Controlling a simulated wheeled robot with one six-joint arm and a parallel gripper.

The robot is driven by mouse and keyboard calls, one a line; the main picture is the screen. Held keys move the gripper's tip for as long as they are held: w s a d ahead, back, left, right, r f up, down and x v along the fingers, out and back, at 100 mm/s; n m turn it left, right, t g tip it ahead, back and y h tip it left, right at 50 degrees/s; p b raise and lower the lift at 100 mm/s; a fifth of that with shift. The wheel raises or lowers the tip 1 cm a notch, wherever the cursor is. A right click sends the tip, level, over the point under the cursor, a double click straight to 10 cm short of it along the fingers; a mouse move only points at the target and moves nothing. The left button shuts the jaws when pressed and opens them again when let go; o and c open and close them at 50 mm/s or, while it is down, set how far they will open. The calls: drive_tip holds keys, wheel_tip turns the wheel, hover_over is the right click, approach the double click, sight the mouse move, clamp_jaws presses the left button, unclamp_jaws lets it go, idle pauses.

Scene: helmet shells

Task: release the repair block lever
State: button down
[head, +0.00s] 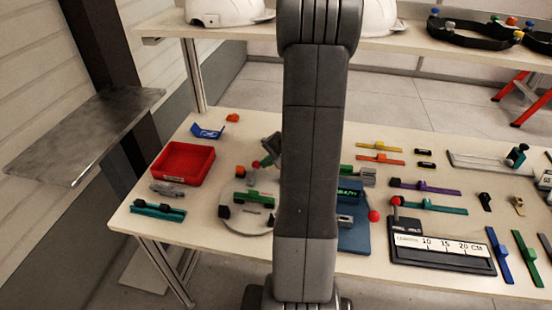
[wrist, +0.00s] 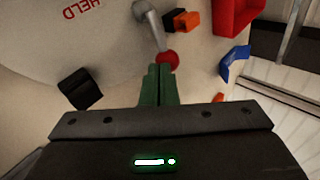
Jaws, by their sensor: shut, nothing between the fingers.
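The lever's red ball knob (wrist: 167,60) is on a grey arm (wrist: 157,35) that runs up to a rounded grey pivot, over a pale round plate (wrist: 45,50). Red letters reading HELD show on the plate. My gripper (wrist: 158,70) is shut and empty, its green fingertips right by the knob; I cannot tell whether they touch it. In the head view the knob (head: 256,164) shows at the far side of the round plate (head: 236,222), just below a grey-green part of my gripper. My arm hides the plate's right side there.
A black block (wrist: 80,88) stands on the plate left of my fingers, and a black-and-orange piece (wrist: 181,20) lies beyond the knob. A red tray (head: 183,163) and blue bracket (head: 207,132) lie to the left. Several tools crowd the table's right; a shelf with helmets (head: 228,12) runs behind.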

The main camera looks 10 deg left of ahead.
drive_tip(key=shift+a+f, duration=0.1)
drive_tip(key=shift+a, duration=0.05)
drive_tip(key=shift+w+a+f+n+g+b, duration=0.2)
drive_tip(key=shift+a+n+g+b, duration=0.15)
drive_tip(key=shift+b, duration=0.35)
drive_tip(key=shift+a, duration=0.1)
drive_tip(key=shift+r+n, duration=0.1)
drive_tip(key=shift+n, duration=0.15)
